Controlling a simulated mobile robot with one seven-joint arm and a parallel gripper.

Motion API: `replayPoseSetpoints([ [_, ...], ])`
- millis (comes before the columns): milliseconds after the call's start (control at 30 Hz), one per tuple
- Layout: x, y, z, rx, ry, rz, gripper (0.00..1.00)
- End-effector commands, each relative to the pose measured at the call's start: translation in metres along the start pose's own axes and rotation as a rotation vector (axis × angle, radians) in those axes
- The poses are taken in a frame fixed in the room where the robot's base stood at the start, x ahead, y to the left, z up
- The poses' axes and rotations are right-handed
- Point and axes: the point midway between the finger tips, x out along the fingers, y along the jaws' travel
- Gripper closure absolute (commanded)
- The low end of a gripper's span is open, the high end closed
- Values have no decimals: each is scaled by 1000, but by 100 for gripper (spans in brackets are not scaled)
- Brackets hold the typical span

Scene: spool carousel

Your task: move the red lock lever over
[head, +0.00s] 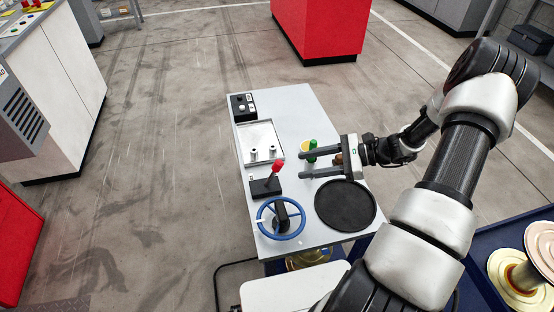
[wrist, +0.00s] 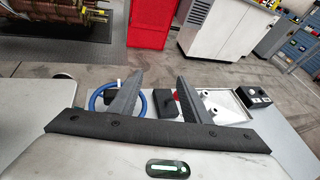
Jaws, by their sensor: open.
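The red lock lever (head: 278,168) stands on a black base (head: 266,187) near the left edge of the grey table. It leans up and to the right in the head view. My gripper (head: 302,165) is open, with its two fingers pointing left toward the lever. The fingertips are apart from the lever, a little to its right. In the wrist view the fingers of my gripper (wrist: 162,80) straddle the black base (wrist: 164,103). The red lever (wrist: 177,97) is mostly hidden behind one finger there.
A blue handwheel (head: 262,228) stands just in front of the lever. A tray with two pegs (head: 259,138) and a black switch box (head: 243,106) lie behind it. A green-topped piece (head: 312,146) is close to my gripper. A black round disc (head: 345,206) lies at right.

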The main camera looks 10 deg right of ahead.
Motion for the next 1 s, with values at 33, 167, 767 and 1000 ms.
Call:
replayPoseSetpoints([
  [33,-3,2,-25,99,-66,-65,57],
  [167,-10,3,-70,295,-212,-210,57],
  [767,21,-10,-108,506,-396,-377,57],
  [1000,67,-33,-94,506,-395,-376,57],
])
